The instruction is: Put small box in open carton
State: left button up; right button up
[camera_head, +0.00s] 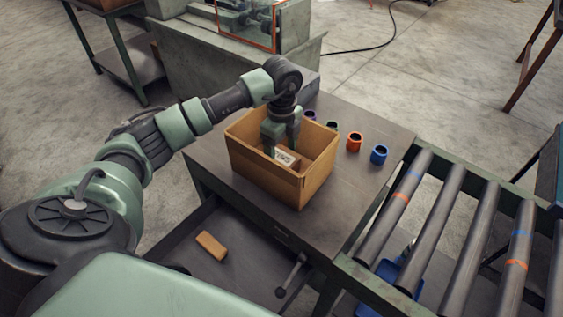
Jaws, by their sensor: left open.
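The open carton (273,182) is a tan box with its top open, standing on the dark tabletop. A small box (287,158) with a white label is inside it, partly hidden by the gripper and the carton walls. My left gripper (279,144) reaches down into the carton from above, with its jaws open at the small box. I cannot tell whether the fingers touch the box or whether it rests on the carton floor. My right gripper is out of view.
Purple, green, orange (354,142) and blue (379,154) cups stand right of the carton on the table (350,183). A roller conveyor (450,225) adjoins on the right. A brown block (211,245) lies in the open drawer (240,270) below.

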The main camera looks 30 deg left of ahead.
aim_at(282, 156)
pick_arm(q)
notch_tip(282, 156, up, 6)
jog(key=shift+r+b, duration=0.25)
jog(key=shift+b, duration=0.6)
jog(key=shift+r, duration=0.75)
